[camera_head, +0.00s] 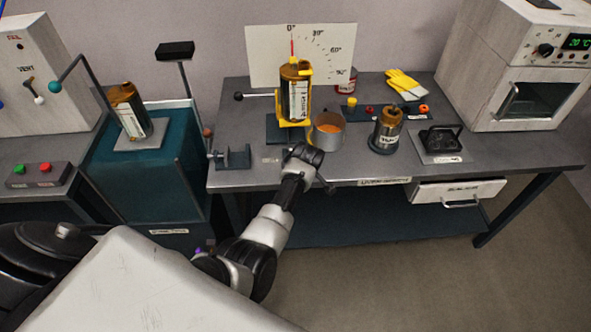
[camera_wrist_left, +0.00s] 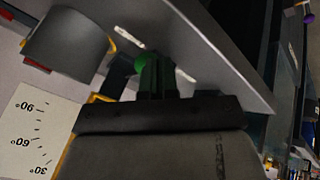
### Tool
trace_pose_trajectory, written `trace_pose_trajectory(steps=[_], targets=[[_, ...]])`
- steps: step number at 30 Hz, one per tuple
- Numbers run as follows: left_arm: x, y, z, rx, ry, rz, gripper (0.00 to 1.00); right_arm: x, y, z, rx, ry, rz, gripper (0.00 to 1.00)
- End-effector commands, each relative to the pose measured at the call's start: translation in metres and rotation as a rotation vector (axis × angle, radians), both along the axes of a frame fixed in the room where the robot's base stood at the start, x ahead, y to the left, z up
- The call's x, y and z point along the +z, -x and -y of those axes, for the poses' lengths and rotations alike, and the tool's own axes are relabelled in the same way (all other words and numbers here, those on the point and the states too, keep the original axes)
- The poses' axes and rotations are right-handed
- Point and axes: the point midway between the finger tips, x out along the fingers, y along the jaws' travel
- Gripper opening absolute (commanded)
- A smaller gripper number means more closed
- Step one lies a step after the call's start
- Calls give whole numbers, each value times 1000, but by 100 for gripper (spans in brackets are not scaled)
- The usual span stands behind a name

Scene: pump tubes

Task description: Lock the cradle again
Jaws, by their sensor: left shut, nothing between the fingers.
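The cradle (camera_head: 280,108) is a yellow frame on a dark stand. It holds an upright brown canister with a white label (camera_head: 297,95). A red pointer (camera_head: 292,48) above it is near the 0° mark of the angle board (camera_head: 262,60). A lever with a black knob (camera_head: 238,97) sticks out to the left. My left gripper (camera_head: 303,154) is at the bench's front edge, below the cradle and the metal cup. In the left wrist view its shut fingers (camera_wrist_left: 156,75) are beside a round green knob (camera_wrist_left: 139,66); contact cannot be told. A yellow edge (camera_wrist_left: 100,98) shows behind.
The metal cup with orange contents (camera_head: 327,132) stands right of the cradle stand, close to my left gripper. A small clamp (camera_head: 233,157) is at the bench's left front.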

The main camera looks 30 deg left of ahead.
Motion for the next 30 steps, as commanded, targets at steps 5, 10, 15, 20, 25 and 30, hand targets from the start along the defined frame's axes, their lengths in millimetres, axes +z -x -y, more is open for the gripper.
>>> trace_pose_trajectory(steps=[5, 10, 15, 20, 25, 30], targets=[[-3, -9, 7, -2, 2, -2, 0, -10, 0, -1, 0, -2, 0, 0], [-2, -14, 10, -2, 2, -2, 0, -14, 0, -1, 0, -2, 0, 0], [-1, -17, 12, -2, 1, -1, 0, -16, 0, -1, -1, -2, 0, 0], [0, -18, 13, -3, 1, 0, 0, -16, 0, -1, 0, -1, 0, 0], [1, -19, 13, -4, 1, 2, 0, -16, 0, -1, 0, -1, 0, 0], [1, -19, 13, -4, 1, 3, 0, -16, 0, -1, -1, -1, 0, 0]])
